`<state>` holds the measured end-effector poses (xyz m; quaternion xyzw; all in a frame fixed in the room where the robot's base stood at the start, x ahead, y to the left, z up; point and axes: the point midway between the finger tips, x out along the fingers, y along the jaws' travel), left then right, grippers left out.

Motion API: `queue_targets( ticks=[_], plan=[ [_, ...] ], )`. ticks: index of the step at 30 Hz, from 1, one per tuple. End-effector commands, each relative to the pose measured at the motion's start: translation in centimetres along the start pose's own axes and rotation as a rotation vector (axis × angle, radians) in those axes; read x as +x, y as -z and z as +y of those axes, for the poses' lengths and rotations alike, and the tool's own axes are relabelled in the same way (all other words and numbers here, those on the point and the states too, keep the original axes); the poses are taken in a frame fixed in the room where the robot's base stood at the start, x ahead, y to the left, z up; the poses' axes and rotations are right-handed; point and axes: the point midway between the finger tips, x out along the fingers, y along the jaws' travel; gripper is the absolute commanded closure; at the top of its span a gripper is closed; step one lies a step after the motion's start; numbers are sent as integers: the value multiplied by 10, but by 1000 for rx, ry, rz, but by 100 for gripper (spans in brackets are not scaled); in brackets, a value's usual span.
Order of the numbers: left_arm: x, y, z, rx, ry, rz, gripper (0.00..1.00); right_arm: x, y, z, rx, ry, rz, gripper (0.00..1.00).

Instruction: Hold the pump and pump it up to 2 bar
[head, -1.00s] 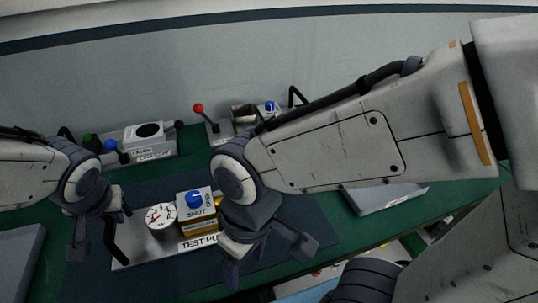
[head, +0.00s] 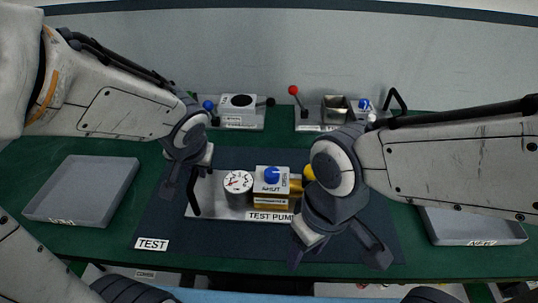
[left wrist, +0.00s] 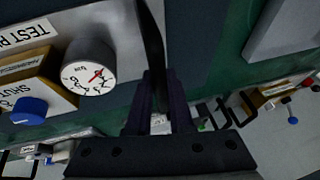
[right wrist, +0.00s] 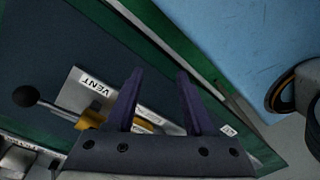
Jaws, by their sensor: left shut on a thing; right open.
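The test pump (head: 226,211) stands on the dark mat, with a white round gauge (head: 237,182) and a blue knob (head: 271,175) on a block marked SHUT and OPEN. The gauge has a red needle; its reading is too small to tell. My left gripper (head: 181,190) is shut on the black handle (head: 195,203) at the pump's left end. The handle runs between its fingers in the left wrist view (left wrist: 152,35). My right gripper (head: 340,252) is open and empty in front of the pump's right end. The right wrist view shows a VENT label (right wrist: 95,88).
A grey tray (head: 82,190) is at left, another (head: 470,227) at right. A TEST label (head: 152,244) lies on the mat.

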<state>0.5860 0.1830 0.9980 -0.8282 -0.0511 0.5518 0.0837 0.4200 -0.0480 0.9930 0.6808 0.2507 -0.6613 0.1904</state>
Motion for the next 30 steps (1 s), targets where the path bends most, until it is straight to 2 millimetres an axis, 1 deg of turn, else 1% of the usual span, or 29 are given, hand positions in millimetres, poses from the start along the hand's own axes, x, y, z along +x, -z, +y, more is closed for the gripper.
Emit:
queue_targets(
  ticks=[1, 2, 3, 4, 8, 11, 12, 17, 20, 21, 23, 24, 26, 27, 30],
  plan=[
    [2, -2, 1, 0, -1, -6, 100, 0, 1, 1, 13, 2, -3, 71],
    [2, -2, 1, 0, -1, -6, 100, 0, 2, 2, 28, 3, -7, 82],
    [2, -2, 1, 0, -1, -6, 100, -1, 3, 5, 56, 7, -15, 97],
    [2, -2, 1, 0, -1, -6, 100, -1, 4, 7, 86, 12, -25, 100],
    [2, -3, 1, 0, -1, -7, 100, -5, 14, 24, 289, 45, -83, 100],
    [2, -3, 1, 0, -1, -7, 100, -10, 23, 44, 507, 93, -143, 100],
    [2, -3, 1, 0, -1, -7, 100, -12, 27, 53, 598, 115, -167, 100],
    [2, -3, 1, 0, -1, -8, 100, -20, 39, 92, 945, 226, -257, 100],
    [2, -3, 1, 0, -1, -8, 100, -26, 43, 121, 1152, 310, -307, 100],
    [2, -3, 1, 0, -1, -9, 100, -29, 44, 133, 1232, 346, -326, 100],
    [2, -3, 1, 0, -1, -9, 100, -32, 44, 152, 1349, 406, -354, 100],
    [2, -3, 1, 0, 0, -9, 100, -35, 44, 166, 1426, 449, -371, 100],
    [2, -4, 1, 0, 0, -9, 100, -39, 41, 187, 1537, 516, -393, 100],
    [2, -4, 1, 0, 0, -9, 100, -41, 38, 201, 1608, 563, -408, 100],
    [2, -4, 1, 0, 0, -10, 100, -48, 27, 234, 1764, 681, -438, 100]
  ],
)
